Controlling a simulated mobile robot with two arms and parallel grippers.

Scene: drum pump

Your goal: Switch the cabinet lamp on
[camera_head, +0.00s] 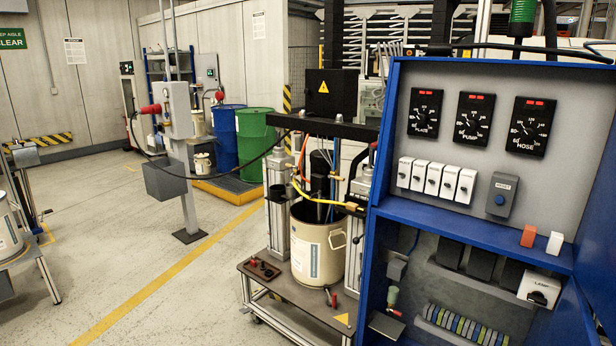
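The blue control cabinet (480,235) stands open on the right of the head view. In its lower bay, at the right, is a small white box (540,288) marked with what reads as LAMP. A dark knob (539,298) shows on the front of this box; its setting is too small to tell. No lit lamp can be made out in the cabinet, and the lower bay is in shade. Neither of my grippers is in view.
The cabinet's upper panel carries three dials (474,119), several white switches (433,181) and a grey RESET box (501,195). An orange block (528,236) and a white block (555,243) sit at the shelf edge. A drum pump with a cream pail (318,250) stands left of the cabinet.

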